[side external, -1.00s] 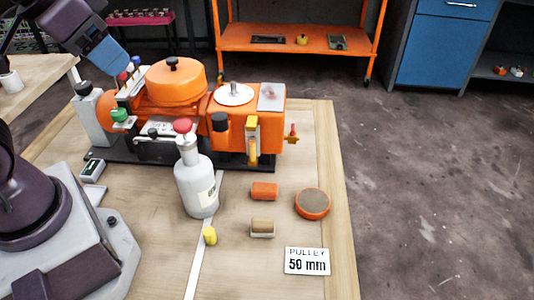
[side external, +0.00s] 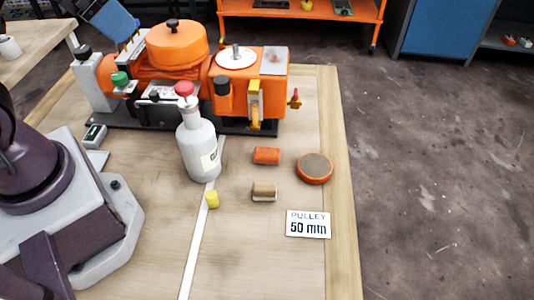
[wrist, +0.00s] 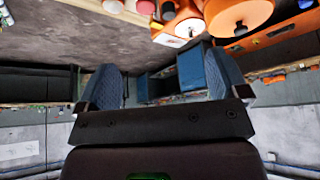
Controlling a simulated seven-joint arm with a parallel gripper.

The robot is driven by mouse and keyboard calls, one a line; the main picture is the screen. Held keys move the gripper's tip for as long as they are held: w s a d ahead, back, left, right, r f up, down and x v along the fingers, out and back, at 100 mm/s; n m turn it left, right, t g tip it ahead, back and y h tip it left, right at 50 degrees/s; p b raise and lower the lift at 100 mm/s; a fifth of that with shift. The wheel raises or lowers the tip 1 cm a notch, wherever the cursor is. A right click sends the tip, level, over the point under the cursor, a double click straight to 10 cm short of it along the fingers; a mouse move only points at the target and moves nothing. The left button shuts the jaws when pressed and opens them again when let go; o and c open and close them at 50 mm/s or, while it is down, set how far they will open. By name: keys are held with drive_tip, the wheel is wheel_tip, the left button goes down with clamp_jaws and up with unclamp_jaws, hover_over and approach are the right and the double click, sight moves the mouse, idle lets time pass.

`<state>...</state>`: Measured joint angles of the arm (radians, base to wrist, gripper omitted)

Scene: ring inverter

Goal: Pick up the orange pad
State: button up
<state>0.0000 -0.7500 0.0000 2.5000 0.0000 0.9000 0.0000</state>
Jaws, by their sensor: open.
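A small orange block (side external: 267,156), which looks like the orange pad, lies flat on the wooden table in the side view, right of the grey bottle. A tan-topped block (side external: 264,191) lies just in front of it, and a round orange disc with a brown top (side external: 315,168) lies to its right. Part of my blue gripper (side external: 113,20) shows at the top left, behind the orange machine's left end and far from the block. In the wrist view my gripper (wrist: 158,88) has its two blue fingers wide apart, with nothing between them. I cannot make out the block there.
The orange machine (side external: 178,48) stands along the back of the table. The grey bottle with a red cap (side external: 199,150) stands between it and the front. A yellow piece (side external: 212,199) and a "PULLEY 50 mm" card (side external: 308,224) lie in front.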

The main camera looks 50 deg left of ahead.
drive_tip(key=n+g, duration=0.6)
drive_tip(key=n, duration=0.3)
hover_over(267, 153)
wheel_tip(267, 153, down, 22)
drive_tip(key=r, duration=0.1)
wheel_tip(267, 153, down, 8)
drive_tip(key=shift+f, duration=3.05)
drive_tip(key=c, duration=1)
